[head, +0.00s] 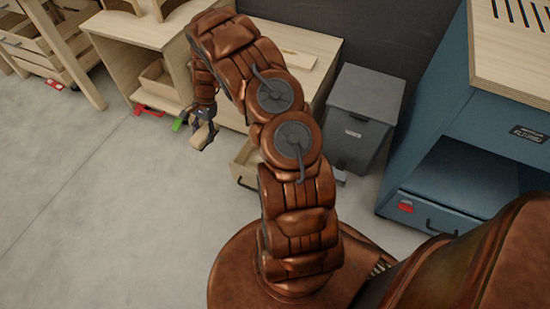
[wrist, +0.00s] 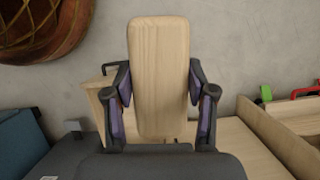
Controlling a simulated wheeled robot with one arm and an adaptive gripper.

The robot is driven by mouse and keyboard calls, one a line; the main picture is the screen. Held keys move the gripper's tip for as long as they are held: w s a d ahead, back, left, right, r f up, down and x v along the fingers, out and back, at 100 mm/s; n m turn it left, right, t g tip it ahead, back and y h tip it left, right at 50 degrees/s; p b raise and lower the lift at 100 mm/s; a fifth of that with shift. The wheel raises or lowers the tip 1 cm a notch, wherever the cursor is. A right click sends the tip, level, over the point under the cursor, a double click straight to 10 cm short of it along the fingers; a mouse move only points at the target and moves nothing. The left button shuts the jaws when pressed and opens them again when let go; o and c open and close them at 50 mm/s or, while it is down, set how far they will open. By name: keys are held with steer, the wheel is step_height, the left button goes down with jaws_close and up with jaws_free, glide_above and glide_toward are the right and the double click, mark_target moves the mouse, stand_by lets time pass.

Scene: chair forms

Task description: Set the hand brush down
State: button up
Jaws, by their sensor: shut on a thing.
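My gripper (head: 203,133) is shut on the hand brush (wrist: 160,50), which shows in the wrist view as a long, pale wooden back with rounded corners. The two dark fingers (wrist: 160,82) press on its left and right sides. The brush points away from the palm. Its bristles are not visible. In the head view the brush (head: 201,136) is small and held in the air, in front of the wooden bench. I cannot tell its height above the floor.
An open wooden drawer (head: 243,164) is right of the gripper, below the wooden bench (head: 300,45). A grey lidded bin (head: 362,112) and a blue cabinet (head: 465,130) stand further right. Green (head: 178,124) and red (head: 149,110) items are near the gripper. The concrete floor at left is clear.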

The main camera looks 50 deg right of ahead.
steer(key=s+d+f+m+t+h+b, duration=0.2)
steer(key=s+d+f+m+t+b, duration=0.15)
steer(key=d+f+m+b, duration=0.7)
steer(key=s+d+f+m+t+h+b, duration=0.15)
steer(key=s+d+f+m+b, duration=0.55)
steer(key=d+f, duration=0.7)
steer(key=shift+n, duration=0.35)
steer(key=b+x, duration=0.2)
steer(key=x, duration=0.2)
steer(key=s+b+x, duration=0.1)
steer(key=b+x, duration=0.1)
steer(key=x, duration=0.2)
steer(key=s+a+b+x, duration=0.1)
steer(key=b+x, duration=0.1)
steer(key=x, duration=0.2)
steer(key=shift+a+f, duration=0.15)
steer(key=shift+f, duration=0.2)
steer(key=shift+w+r, duration=0.1)
steer(key=o, duration=1.1)
